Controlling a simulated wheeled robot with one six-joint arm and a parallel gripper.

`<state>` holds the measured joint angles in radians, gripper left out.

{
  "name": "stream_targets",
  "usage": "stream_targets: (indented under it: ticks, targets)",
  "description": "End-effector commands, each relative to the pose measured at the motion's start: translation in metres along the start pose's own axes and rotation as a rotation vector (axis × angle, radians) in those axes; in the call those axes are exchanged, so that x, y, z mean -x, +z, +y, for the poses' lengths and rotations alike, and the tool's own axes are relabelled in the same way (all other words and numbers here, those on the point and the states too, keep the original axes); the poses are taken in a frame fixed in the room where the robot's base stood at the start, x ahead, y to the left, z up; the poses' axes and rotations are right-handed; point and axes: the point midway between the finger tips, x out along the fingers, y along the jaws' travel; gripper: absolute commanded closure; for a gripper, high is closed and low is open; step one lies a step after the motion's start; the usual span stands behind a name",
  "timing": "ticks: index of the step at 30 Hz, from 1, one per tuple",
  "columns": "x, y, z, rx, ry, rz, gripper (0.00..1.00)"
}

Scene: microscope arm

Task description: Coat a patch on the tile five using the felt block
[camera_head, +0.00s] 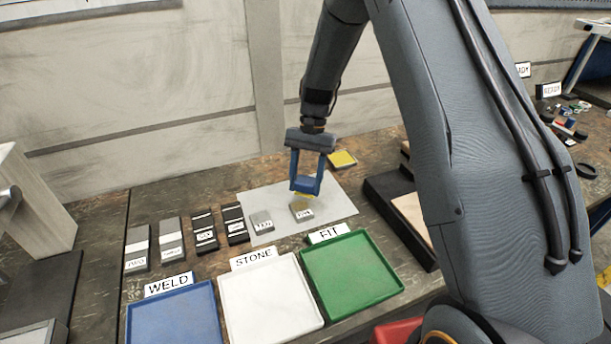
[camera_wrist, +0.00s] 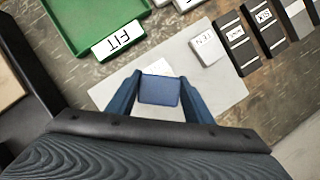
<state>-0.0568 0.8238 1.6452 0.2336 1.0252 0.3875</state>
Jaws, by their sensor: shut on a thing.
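My gripper (camera_head: 306,188) is shut on the felt block (camera_wrist: 159,90), which shows blue between the two fingers in the wrist view. In the head view a bit of yellow shows at the block's lower edge. Tile five (camera_head: 302,212) is a small grey tile on a white sheet (camera_head: 345,208), just below the block. Its top shows a yellowish-tan area. I cannot tell whether the block touches it. A yellow pad (camera_head: 342,159) in a small holder lies behind the gripper, at the sheet's back edge.
Tile ten (camera_head: 262,222) lies on the sheet left of tile five. Several labelled grey and black tiles stand further left. Blue WELD (camera_head: 172,318), white STONE (camera_head: 270,300) and green FIT (camera_head: 352,270) trays line the front. A dark-edged box (camera_head: 388,205) is to the right.

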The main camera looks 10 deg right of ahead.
Motion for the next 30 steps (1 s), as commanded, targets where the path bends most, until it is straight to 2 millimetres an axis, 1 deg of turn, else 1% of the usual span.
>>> stream_targets:
  ticks: [1,11,14,15,16,17,22,23,27,28,30]
  targets:
    - [-0.006,-0.003,0.0,-0.001,0.0,-0.001,0.74]
    - [-0.034,-0.015,0.001,-0.001,0.0,-0.001,0.74]
    - [-0.045,-0.019,0.001,-0.001,0.001,-0.002,0.74]
    - [-0.046,-0.018,-0.002,0.0,0.0,-0.001,0.74]
    - [-0.042,-0.015,-0.005,0.0,-0.001,0.001,0.74]
    - [-0.043,-0.014,-0.006,-0.001,0.0,0.0,0.78]
    - [-0.05,-0.01,-0.017,-0.005,-0.002,0.0,0.78]
    - [-0.048,-0.008,-0.019,-0.006,-0.003,0.001,0.78]
    - [-0.051,-0.004,-0.029,-0.01,-0.005,0.001,0.78]
    - [-0.052,-0.004,-0.03,-0.01,-0.005,0.001,0.78]
    - [-0.051,-0.007,-0.023,-0.011,-0.004,0.0,0.78]
